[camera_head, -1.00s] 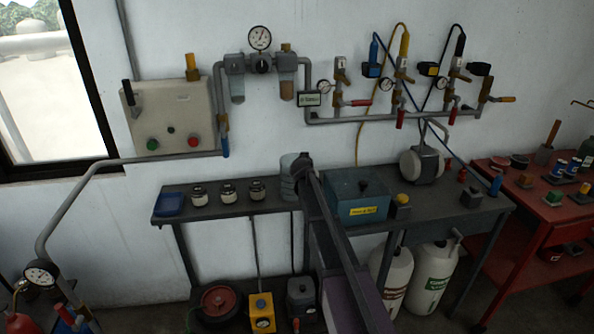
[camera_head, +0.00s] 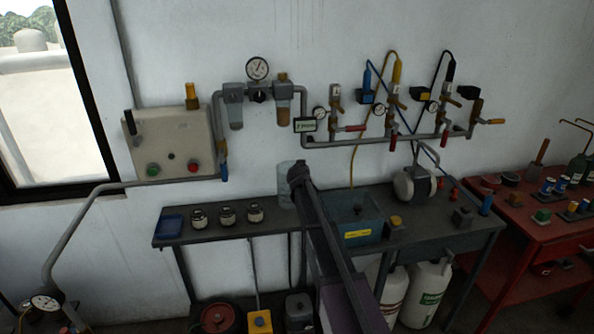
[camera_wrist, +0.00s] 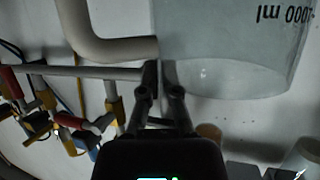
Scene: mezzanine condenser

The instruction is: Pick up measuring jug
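The measuring jug (camera_head: 285,186) is a translucent, pale grey-blue cylinder above the left part of the dark bench, partly hidden by my arm. The head view hides the fingertips behind my arm.
The dark bench (camera_head: 180,237) carries a blue tray (camera_head: 170,225), several small jars (camera_head: 227,213) left of the jug, and a teal box (camera_head: 357,213) close at right. Wall pipes and a filter regulator (camera_head: 258,95) are above. A red bench (camera_head: 535,225) stands at far right.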

